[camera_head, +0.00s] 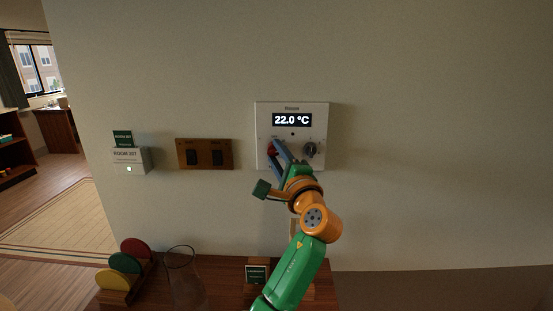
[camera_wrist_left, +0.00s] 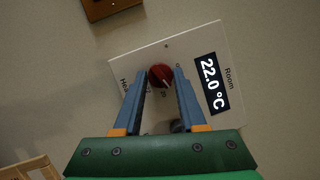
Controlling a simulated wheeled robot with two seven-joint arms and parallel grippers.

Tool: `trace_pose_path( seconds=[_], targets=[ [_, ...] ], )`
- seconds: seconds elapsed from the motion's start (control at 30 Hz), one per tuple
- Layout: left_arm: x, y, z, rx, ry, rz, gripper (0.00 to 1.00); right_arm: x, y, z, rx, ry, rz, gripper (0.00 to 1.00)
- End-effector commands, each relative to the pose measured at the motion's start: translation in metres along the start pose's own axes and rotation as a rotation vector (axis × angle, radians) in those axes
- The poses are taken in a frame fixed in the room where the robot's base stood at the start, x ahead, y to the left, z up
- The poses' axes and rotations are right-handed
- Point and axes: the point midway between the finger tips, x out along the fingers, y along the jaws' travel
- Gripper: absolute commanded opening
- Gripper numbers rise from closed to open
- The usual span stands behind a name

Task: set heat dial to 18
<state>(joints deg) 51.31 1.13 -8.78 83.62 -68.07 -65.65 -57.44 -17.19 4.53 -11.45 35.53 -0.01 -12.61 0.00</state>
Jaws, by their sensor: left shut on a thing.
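A white thermostat panel (camera_head: 322,112) is fixed to the wall. Its dark display (camera_head: 292,120) reads 22.0 °C, and the wrist view's display (camera_wrist_left: 212,84) reads the same. A red dial (camera_head: 271,149) is at the panel's lower left, and a dark grey knob (camera_head: 310,150) is at its lower right. My left gripper (camera_head: 277,149) reaches up to the panel, its blue fingers partly covering the red dial. In the wrist view the fingers are shut on the red dial (camera_wrist_left: 161,76), one on each side. A pale mark shows on the dial. My right gripper is out of view.
Below, a wooden counter (camera_head: 222,266) holds a glass jug (camera_head: 186,280), coloured discs in a rack (camera_head: 125,263) and a small sign (camera_head: 256,275). The wall at right is clear.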

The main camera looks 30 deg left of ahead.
Motion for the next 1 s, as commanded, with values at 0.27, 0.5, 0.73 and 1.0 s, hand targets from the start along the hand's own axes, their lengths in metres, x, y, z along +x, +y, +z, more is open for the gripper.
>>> trace_pose_path(
  seconds=[0.27, 0.5, 0.73, 1.0],
  targets=[
    [0.0000, -0.0031, -0.0004, -0.189, -0.012, 0.079, 0.00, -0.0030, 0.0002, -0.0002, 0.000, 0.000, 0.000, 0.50],
    [0.0002, -0.0040, -0.0003, -0.294, -0.018, 0.122, 0.00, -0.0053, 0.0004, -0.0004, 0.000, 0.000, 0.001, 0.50],
    [0.0002, -0.0041, -0.0001, -0.340, -0.022, 0.141, 0.00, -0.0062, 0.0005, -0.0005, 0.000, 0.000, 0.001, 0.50],
    [0.0003, -0.0040, 0.0000, -0.349, -0.023, 0.145, 0.00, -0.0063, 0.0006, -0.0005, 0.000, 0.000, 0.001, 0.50]
  ],
)
